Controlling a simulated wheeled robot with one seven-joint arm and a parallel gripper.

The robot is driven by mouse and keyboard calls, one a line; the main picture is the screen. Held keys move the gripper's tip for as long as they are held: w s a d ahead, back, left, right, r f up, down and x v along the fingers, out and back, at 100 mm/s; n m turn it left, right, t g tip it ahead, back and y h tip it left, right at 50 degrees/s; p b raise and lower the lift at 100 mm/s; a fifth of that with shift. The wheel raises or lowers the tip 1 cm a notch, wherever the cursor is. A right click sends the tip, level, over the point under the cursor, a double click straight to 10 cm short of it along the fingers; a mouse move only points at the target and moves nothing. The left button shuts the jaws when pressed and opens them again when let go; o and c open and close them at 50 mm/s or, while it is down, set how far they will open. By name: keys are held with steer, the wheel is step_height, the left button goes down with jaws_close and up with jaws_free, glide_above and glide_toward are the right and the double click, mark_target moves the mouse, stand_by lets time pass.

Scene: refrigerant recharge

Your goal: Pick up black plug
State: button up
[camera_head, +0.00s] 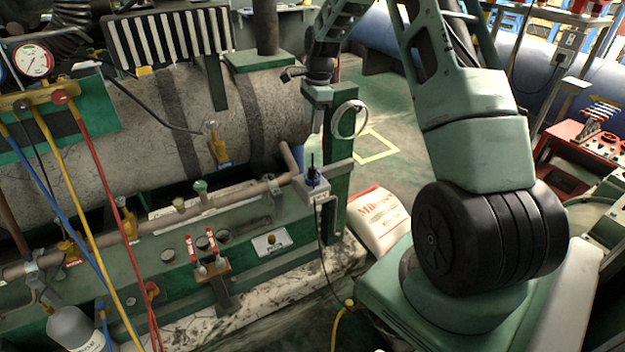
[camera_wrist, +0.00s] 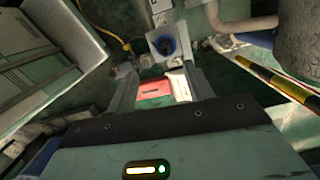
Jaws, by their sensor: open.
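A small black plug (camera_head: 313,160) stands upright on top of a grey box (camera_head: 314,188) fixed near the end of the pipe. A dark cable hangs down from this box. In the wrist view, a dark round piece with a blue rim (camera_wrist: 166,46) shows on the grey box, beyond my fingertips; it appears to be the plug seen from above. My gripper (camera_head: 317,112) hangs above the box and plug, apart from them.
A green post with a white ring (camera_head: 349,118) stands close to the right of my gripper. The large grey tank (camera_head: 250,110) is to the left. A pipe (camera_head: 150,222) runs below it. A red and white sack (camera_head: 380,218) lies on the floor.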

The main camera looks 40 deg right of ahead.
steer(key=d+f+m, duration=0.1)
steer(key=d+f, duration=0.1)
steer(key=d, duration=0.1)
glide_above(313, 166)
steer(key=f, duration=1)
steer(key=shift+s+d+f, duration=0.15)
steer(key=shift+s+d, duration=0.05)
steer(key=shift+d, duration=0.2)
steer(key=shift+w+a+f+p, duration=0.1)
steer(key=shift+a+f+p, duration=0.05)
steer(key=shift+f, duration=0.85)
steer(key=shift+w+a+f+p, duration=0.1)
steer(key=shift+f+p, duration=0.05)
steer(key=shift+f, duration=0.8)
steer(key=shift+w+a+f+p, duration=0.1)
steer(key=shift+a+f+p, duration=0.05)
steer(key=shift+f, duration=0.85)
steer(key=c, duration=1)
steer(key=shift+o, duration=0.2)
